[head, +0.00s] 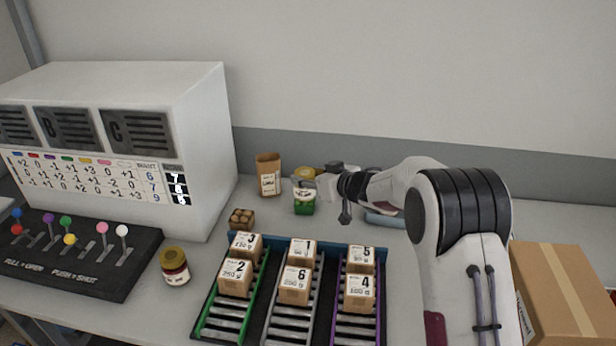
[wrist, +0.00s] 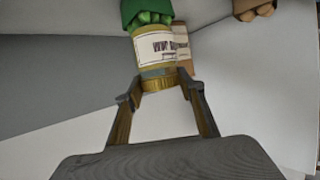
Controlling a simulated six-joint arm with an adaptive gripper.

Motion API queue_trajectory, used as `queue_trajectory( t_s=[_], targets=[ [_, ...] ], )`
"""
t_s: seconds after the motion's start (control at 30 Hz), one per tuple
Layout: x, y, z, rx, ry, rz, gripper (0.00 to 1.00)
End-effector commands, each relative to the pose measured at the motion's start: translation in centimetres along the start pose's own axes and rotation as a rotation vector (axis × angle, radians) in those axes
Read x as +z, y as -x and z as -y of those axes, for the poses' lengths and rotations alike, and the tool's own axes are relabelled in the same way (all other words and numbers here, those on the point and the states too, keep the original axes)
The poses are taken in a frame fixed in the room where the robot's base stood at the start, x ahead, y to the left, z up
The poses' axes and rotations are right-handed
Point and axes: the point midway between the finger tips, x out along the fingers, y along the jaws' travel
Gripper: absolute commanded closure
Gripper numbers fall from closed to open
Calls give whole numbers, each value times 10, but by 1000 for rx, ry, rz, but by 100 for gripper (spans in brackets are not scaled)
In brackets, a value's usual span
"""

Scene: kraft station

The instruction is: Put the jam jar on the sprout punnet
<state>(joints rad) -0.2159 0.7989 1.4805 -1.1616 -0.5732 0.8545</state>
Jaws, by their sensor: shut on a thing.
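A dark red jar with a yellow lid (head: 175,266), which looks like the jam jar, stands upright on the table at left, away from my gripper. The green sprout punnet (head: 304,206) stands at the back middle; its green sprouts also show at the top of the wrist view (wrist: 148,17). My gripper (wrist: 158,86) is shut on the near end of a yellowish jar with a white label (wrist: 155,48). The held jar's far end is close to the sprouts in the wrist view; whether they touch I cannot tell. My gripper's fingertips are unclear in the head view.
In front is a rack (head: 232,308) with several numbered boxes. A white machine (head: 205,130) and a lever panel (head: 100,270) fill the left; a carton (head: 565,290) is at right.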

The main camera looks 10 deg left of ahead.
Motion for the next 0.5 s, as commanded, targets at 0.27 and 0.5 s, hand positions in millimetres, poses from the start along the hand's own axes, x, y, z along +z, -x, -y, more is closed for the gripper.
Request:
queue_trajectory(
  t_s=[0.27,0.5],
  targets=[
    [-1,0,0,0,1,-3,94],
    [3,-1,0,0,0,0,49]
  ],
)
